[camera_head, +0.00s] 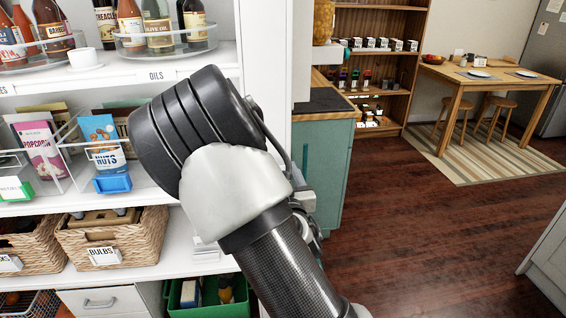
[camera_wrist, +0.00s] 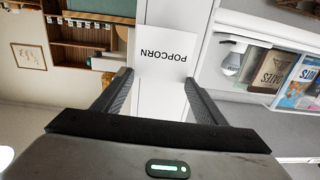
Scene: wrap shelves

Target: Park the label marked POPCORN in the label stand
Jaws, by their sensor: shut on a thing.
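The POPCORN label (camera_wrist: 168,48) is a white card with black lettering, upside down in the wrist view. My gripper (camera_wrist: 158,78) is shut on its lower edge in that view, with a fingertip at each side. The card is held out in front of the fingers, and I cannot tell whether it touches anything behind it. In the head view my arm hides the gripper and the label. I cannot make out the label stand for certain in either view.
Beside the popcorn bag are a NUTS bag (camera_head: 102,138) and a blue holder (camera_head: 112,183). A green holder with a PRETZEL label (camera_head: 14,188) is at far left. A BULBS basket (camera_head: 115,240) stands below. Open wood floor (camera_head: 420,240) lies to the right.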

